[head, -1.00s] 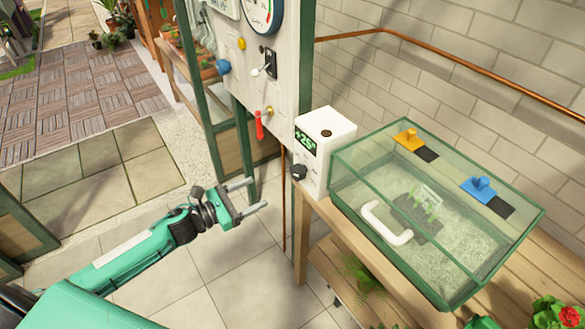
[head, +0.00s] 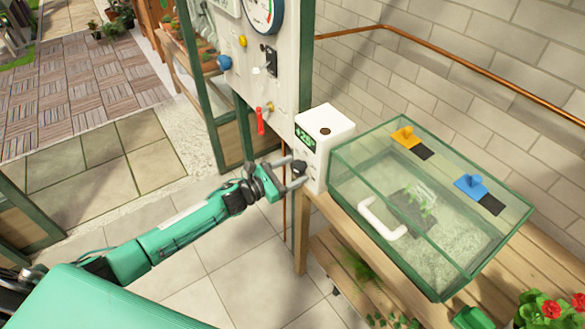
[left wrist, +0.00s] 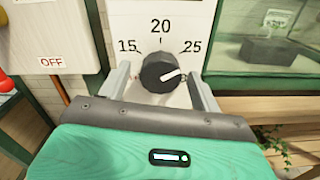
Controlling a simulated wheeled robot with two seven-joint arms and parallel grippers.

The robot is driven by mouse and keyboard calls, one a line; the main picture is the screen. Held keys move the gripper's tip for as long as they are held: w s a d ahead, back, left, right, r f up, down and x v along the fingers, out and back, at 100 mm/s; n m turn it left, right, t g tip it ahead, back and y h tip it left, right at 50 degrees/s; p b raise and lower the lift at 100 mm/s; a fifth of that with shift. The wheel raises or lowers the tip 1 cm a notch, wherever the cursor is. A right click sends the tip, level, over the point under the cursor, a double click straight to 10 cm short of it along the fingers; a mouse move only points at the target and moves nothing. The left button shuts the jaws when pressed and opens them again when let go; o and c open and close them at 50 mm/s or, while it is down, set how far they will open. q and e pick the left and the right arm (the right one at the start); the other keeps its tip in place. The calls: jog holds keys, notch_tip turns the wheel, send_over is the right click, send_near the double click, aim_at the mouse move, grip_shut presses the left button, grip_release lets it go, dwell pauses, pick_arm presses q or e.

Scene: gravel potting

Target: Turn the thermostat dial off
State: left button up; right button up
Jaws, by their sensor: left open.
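The white thermostat box (head: 325,138) stands on the left end of the wooden bench and has a green display. Its black dial (left wrist: 162,72) shows in the left wrist view below a scale marked 15, 20 and 25. The dial's white pointer line is turned toward the right, below the 25. My left gripper (head: 297,176) is open, with its fingers (left wrist: 160,85) on either side of the dial. I cannot tell whether the fingers touch it. My right gripper is not in view.
A glass propagator case (head: 400,255) with a white handle (head: 382,217) stands right of the thermostat. A white panel (head: 258,95) with a red lever (head: 260,122) is behind to the left. The bench (head: 340,222) has plants below it.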

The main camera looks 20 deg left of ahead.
pick_arm(q)
jog(key=shift+w+d, duration=0.15)
jog(key=c, duration=1)
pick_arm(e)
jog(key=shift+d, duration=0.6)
